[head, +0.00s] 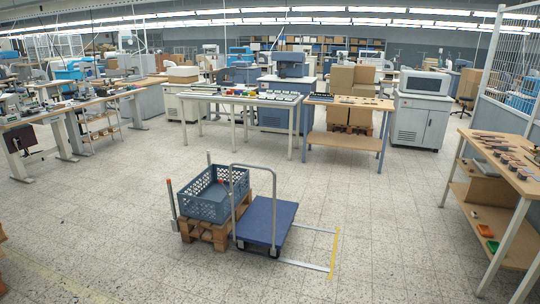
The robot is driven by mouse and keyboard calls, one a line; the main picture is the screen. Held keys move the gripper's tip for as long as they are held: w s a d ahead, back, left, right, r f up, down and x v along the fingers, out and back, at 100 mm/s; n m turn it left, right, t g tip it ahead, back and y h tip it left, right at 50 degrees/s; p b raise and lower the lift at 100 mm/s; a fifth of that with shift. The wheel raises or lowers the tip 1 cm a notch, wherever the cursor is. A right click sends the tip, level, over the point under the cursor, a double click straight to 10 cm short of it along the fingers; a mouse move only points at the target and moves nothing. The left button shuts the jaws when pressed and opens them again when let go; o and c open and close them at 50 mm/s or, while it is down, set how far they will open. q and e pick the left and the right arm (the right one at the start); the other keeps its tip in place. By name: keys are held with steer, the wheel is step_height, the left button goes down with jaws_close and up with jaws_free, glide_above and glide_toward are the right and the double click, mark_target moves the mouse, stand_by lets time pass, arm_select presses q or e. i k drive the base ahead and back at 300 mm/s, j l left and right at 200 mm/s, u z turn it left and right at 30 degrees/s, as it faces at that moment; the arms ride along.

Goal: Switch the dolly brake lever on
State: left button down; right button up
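A blue platform dolly (267,222) stands on the tiled floor near the middle of the head view. Its grey tube handle (253,167) rises at the left end of the deck. Dark wheels show low at the deck's near left corner. I cannot make out the brake lever or its position at this size. Neither my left gripper nor my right gripper shows in the view.
A blue-grey crate (203,207) sits on a wooden pallet (206,232) close left of the dolly, between upright posts (173,205). Floor marking (334,252) lies right of the dolly. A workbench (508,163) stands far right. The floor in front is clear.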

mark_target(220, 181)
steer(key=i+u, duration=0.15)
steer(key=i, duration=0.4)
steer(key=i+u, duration=0.1)
steer(key=i, duration=0.4)
steer(key=i+l+u, duration=0.15)
steer(key=i, duration=0.4)
steer(key=i+l+u, duration=0.15)
steer(key=i, duration=0.4)
steer(key=i+j+z, duration=0.1)
steer(key=i, duration=0.3)
steer(key=i+j+z, duration=0.15)
steer(key=i, duration=0.25)
steer(key=i+j+z, duration=0.1)
steer(key=i, duration=0.3)
steer(key=j, duration=0.1)
